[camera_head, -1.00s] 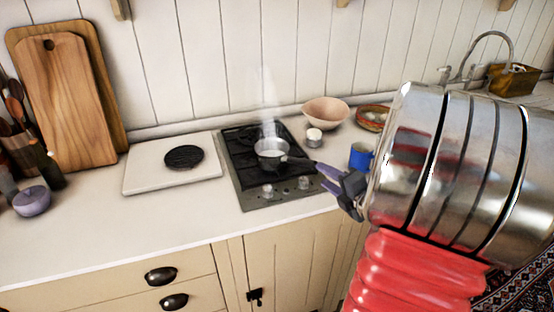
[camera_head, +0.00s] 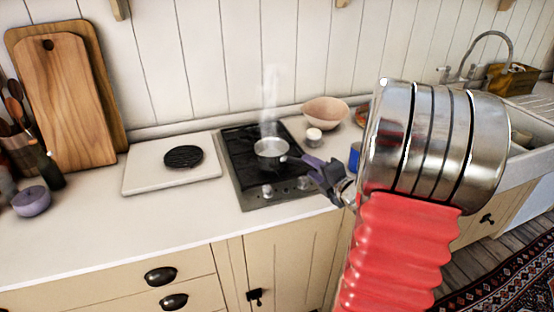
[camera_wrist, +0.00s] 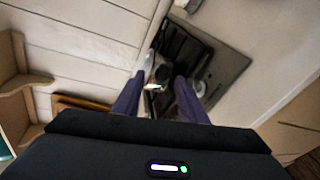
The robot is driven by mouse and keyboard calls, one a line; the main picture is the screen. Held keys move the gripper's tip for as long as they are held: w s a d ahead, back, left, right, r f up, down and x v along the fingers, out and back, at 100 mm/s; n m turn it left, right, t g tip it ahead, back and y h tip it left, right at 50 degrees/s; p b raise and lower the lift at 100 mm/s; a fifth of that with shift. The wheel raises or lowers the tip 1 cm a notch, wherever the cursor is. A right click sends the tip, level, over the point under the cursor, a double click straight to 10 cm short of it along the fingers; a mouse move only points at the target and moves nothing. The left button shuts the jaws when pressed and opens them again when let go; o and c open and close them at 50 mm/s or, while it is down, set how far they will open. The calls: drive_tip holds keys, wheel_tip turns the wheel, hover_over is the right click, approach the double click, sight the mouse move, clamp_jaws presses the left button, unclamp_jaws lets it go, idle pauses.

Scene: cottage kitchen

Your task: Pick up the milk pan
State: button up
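The milk pan (camera_head: 271,149) is a small light metal pan on the black hob (camera_head: 236,150), with steam rising above it. Its dark handle points right toward my gripper (camera_head: 310,166). My gripper's purple fingers are at the handle's end, over the hob's right edge. In the wrist view my gripper (camera_wrist: 160,77) has its two fingers spread apart, with small light and dark shapes between them. I cannot tell whether either finger touches the handle. The far end of the handle is hidden by the fingers.
A white board with a black trivet (camera_head: 183,156) lies left of the hob. A pink bowl (camera_head: 325,111) and a small white-lidded jar (camera_head: 313,136) stand behind right. A blue mug (camera_head: 355,156) is partly hidden by my arm. The front left counter is clear.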

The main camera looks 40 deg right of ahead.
sight(305, 163)
drive_tip(key=shift+x, duration=2.5)
drive_tip(key=shift+d, duration=0.15)
drive_tip(key=shift+c, duration=0.6)
clamp_jaws()
